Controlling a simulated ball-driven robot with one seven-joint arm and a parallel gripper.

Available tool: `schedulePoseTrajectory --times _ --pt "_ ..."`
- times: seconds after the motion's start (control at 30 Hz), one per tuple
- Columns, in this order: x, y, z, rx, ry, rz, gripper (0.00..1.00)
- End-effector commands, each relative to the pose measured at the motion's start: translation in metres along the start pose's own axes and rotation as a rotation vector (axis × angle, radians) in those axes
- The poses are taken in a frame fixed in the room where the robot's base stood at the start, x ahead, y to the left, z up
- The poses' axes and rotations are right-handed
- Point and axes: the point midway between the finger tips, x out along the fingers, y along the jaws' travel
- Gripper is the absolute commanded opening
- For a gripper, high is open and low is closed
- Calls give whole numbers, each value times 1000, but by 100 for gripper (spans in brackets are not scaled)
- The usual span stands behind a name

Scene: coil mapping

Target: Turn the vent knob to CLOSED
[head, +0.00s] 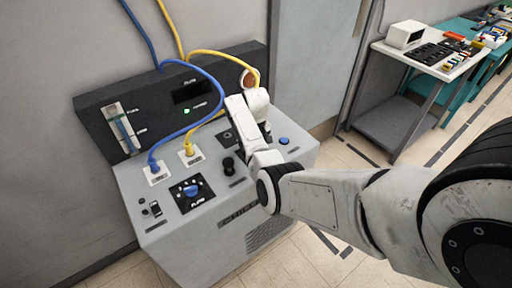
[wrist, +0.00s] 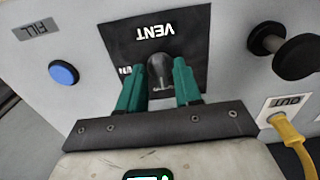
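The vent knob (wrist: 160,70) is a dark grey knob on a black plate (wrist: 195,25) marked VENT, which appears upside down in the wrist view. My gripper (wrist: 158,75) has its two green fingers on either side of the knob. The fingers are apart, with a gap visible on the left; I cannot tell whether the right finger touches the knob. The position labels are partly hidden by the fingers and the knob, and I cannot tell which one the knob points to. In the head view my arm covers most of the vent plate (head: 228,135).
A blue button (wrist: 63,73), a black knob (wrist: 295,57) and a yellow hose (wrist: 290,132) at the OUT port are near the gripper. On the grey cabinet (head: 205,245) are a blue dial (head: 191,190) and a looping blue hose (head: 208,75). A side table (head: 385,50) stands right.

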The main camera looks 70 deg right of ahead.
Motion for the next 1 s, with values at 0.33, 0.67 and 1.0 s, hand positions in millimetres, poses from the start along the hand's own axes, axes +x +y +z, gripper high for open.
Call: schedulePoseTrajectory --times 0.33,0.67,1.0 --pt "-2 0 0 1 -1 0 39" --pt "-53 0 -1 1 3 0 39" --pt "-102 0 0 1 0 0 39"
